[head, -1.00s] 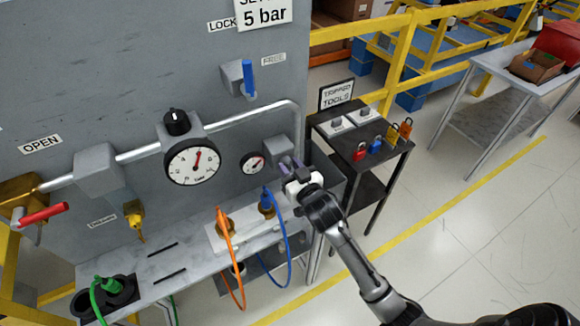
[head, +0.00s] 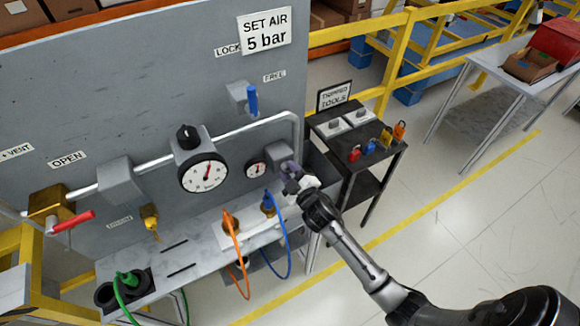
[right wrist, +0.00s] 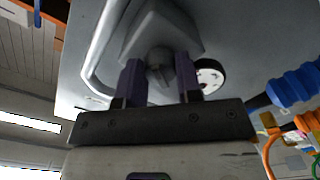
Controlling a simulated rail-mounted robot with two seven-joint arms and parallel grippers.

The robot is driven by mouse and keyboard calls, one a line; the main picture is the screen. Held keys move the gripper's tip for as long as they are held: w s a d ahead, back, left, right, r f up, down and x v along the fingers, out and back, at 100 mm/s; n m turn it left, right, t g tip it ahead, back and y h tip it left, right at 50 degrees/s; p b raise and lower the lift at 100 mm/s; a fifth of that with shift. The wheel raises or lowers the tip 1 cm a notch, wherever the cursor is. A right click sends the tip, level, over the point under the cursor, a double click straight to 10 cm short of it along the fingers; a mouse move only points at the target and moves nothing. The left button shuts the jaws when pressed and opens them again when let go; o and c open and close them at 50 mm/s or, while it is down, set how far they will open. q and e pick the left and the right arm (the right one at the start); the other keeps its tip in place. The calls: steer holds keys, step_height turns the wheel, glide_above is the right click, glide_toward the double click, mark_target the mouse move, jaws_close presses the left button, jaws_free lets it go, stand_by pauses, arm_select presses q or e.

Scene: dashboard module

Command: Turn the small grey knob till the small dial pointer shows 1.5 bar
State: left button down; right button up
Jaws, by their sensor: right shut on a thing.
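The small dial (head: 256,170) is a white round gauge with a red pointer, low on the grey panel. Its numbers are too small to read here. In the right wrist view the small dial (right wrist: 211,74) is partly hidden behind a finger. My right gripper (head: 291,172) is just right of the dial, in front of a grey block (head: 278,152). In the right wrist view the fingers of my right gripper (right wrist: 160,78) are shut on the small grey knob (right wrist: 159,62) below that block. The knob is hidden in the head view. My left gripper is not in view.
A large dial (head: 203,173) with a black knob (head: 187,137) is on the pipe to the left. Blue (head: 268,203) and orange (head: 230,226) hose fittings stand on the ledge below. A dark cart (head: 352,150) with padlocks is to the right.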

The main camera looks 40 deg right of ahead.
steer(key=n+p, duration=0.1)
steer(key=n, duration=0.2)
steer(key=shift+n, duration=0.3)
steer(key=shift+n+p, duration=0.55)
steer(key=shift+n, duration=0.95)
steer(key=o, duration=0.9)
steer(key=shift+o, duration=0.2)
steer(key=shift+s, duration=0.1)
steer(key=s+a, duration=0.2)
steer(key=s, duration=1.1)
steer(key=shift+s+a, duration=0.2)
steer(key=shift+a, duration=0.15)
